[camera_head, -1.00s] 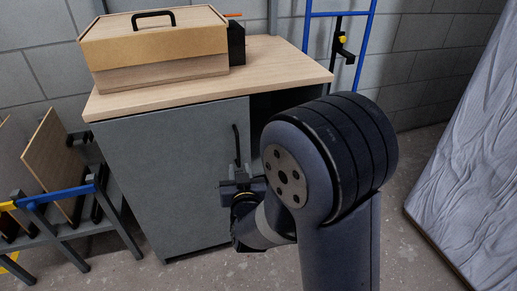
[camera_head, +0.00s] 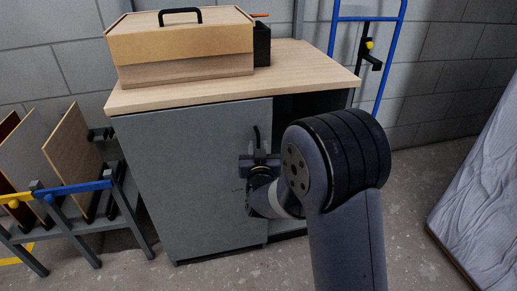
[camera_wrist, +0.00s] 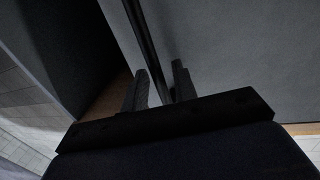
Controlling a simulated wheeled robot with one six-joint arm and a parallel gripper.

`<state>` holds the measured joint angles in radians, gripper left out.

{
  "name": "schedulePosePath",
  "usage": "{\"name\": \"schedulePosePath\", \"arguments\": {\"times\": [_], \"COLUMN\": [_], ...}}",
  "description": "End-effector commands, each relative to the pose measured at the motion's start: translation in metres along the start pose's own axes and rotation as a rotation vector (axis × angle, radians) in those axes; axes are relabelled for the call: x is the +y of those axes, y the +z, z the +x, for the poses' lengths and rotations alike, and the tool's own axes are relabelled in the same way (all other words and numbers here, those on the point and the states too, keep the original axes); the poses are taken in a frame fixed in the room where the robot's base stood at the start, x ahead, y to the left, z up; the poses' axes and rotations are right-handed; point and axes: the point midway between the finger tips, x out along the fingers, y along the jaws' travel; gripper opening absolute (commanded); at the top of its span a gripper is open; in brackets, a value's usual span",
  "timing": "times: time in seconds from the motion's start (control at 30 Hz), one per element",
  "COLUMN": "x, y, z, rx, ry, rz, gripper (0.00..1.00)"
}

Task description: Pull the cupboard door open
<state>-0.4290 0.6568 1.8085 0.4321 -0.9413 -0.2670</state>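The cupboard (camera_head: 235,97) has a grey door (camera_head: 190,180) on its left part. The door looks about flush with the front; a slight gap is hard to judge. Its black vertical bar handle (camera_head: 256,136) is near the door's right edge. My gripper (camera_head: 259,160) is at the lower part of the handle. In the wrist view the handle (camera_wrist: 150,45) runs between the two fingers of my gripper (camera_wrist: 161,82), with a gap visible on each side, so the fingers stand open around it. My arm hides part of the cupboard's lower right.
A dark open space (camera_head: 300,106) lies right of the door. A cardboard-coloured box (camera_head: 185,50) and a black holder (camera_head: 262,45) stand on top. A rack with boards (camera_head: 75,160) is close at left, a blue frame (camera_head: 333,30) behind, a wrapped panel (camera_head: 480,200) at right.

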Motion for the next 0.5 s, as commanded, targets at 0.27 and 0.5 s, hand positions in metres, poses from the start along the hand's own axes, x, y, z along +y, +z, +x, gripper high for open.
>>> {"name": "schedulePosePath", "arguments": {"times": [0.27,0.5], "x": [-0.0001,-0.0001], "y": [-0.0002,-0.0003], "z": [0.0053,0.005], "rx": [-0.001,0.0], "ry": [0.0,0.0], "rz": [0.0,0.0], "gripper": [0.27,0.16]}}
